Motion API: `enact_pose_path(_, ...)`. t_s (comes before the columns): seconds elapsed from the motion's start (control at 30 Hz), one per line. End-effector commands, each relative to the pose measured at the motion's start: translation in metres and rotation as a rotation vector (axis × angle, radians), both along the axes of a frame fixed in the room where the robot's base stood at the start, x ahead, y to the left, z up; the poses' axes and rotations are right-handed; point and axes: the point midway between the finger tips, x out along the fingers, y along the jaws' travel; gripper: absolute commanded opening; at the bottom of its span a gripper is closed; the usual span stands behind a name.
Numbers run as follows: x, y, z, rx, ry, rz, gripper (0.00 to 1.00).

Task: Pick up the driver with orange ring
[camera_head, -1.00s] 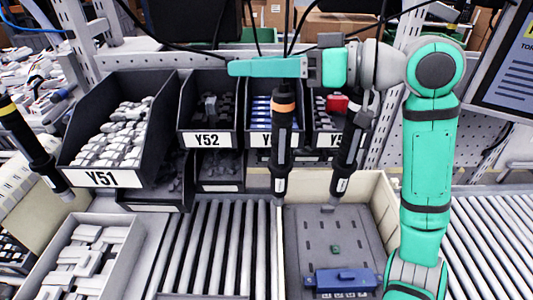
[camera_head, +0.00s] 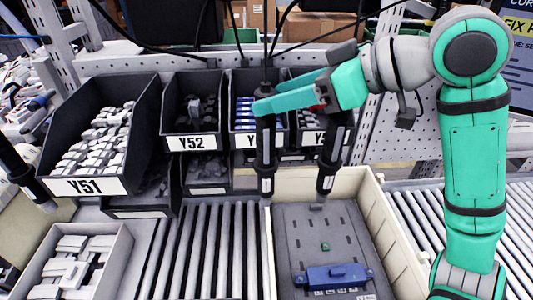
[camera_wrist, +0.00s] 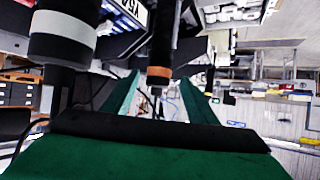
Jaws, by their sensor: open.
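The driver with the orange ring (camera_head: 266,165) hangs upright, black with a white label, in the head view. Its ring is hidden there behind my fingers. In the wrist view its orange ring (camera_wrist: 158,72) shows between my two green fingers, with a gap visible on both sides. My gripper (camera_head: 268,98) is open and empty, level with the driver's upper part, its fingers pointing left. Whether either finger touches the driver cannot be told.
A second black driver (camera_head: 330,160) hangs just right; a grey-banded driver (camera_wrist: 62,38) looms large in the wrist view. Another driver (camera_head: 20,175) hangs at far left. Bin Y52 (camera_head: 192,143) stands behind. A tray with a blue part (camera_head: 337,275) lies below.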

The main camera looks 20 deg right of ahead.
Motion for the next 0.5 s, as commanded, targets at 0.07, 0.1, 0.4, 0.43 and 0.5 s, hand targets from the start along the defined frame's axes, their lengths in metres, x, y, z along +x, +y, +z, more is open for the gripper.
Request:
enact_pose_path(0.07, 0.008, 0.007, -0.006, 0.0, 0.0, 0.001, 0.53)
enact_pose_path(0.1, 0.01, 0.01, -0.008, 0.0, 0.0, 0.001, 0.53)
enact_pose_path(0.4, 0.024, 0.022, -0.021, 0.001, 0.001, 0.0, 0.53)
enact_pose_path(0.43, 0.026, 0.025, -0.024, 0.002, 0.001, 0.001, 0.53)
enact_pose_path(0.5, 0.033, 0.03, -0.03, 0.001, 0.001, 0.001, 0.53)
